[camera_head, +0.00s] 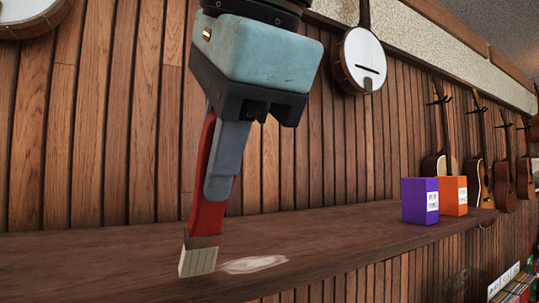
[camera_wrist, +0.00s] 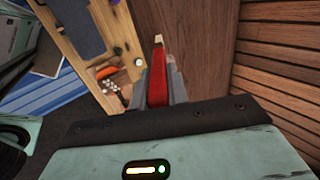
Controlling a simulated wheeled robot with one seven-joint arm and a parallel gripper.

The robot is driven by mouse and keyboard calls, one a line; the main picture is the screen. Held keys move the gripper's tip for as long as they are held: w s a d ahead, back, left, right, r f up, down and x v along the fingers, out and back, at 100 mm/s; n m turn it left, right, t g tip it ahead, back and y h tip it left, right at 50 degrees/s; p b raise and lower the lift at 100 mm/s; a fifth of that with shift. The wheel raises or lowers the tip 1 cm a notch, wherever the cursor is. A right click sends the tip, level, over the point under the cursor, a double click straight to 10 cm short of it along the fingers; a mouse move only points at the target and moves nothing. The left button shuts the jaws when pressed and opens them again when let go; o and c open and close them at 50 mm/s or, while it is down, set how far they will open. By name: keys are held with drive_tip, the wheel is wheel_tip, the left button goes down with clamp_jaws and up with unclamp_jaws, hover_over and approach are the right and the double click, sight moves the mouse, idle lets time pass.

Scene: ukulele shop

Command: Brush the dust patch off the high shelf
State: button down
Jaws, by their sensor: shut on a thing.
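My gripper (camera_head: 225,160) points down and is shut on the red handle of a brush (camera_head: 207,204). The brush's pale bristles (camera_head: 198,261) hang at the front part of the high shelf (camera_head: 340,226), just left of the dust patch. I cannot tell whether the bristles touch the shelf. The dust patch (camera_head: 254,264) is a pale, flat smear on the brown wood near the front edge. In the wrist view, the red brush (camera_wrist: 157,80) stands out between my fingers with its bristle tip (camera_wrist: 158,39) at the far end.
A purple box (camera_head: 419,201) and an orange box (camera_head: 453,195) stand at the shelf's right end. A banjo (camera_head: 364,62) hangs on the slatted wall, and several guitars (camera_head: 503,183) hang farther right. The shelf between the dust patch and the boxes is clear.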

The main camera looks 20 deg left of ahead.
drive_tip(key=shift+r+p, duration=0.35)
drive_tip(key=shift+r, duration=2.3)
drive_tip(key=shift+r, duration=1.5)
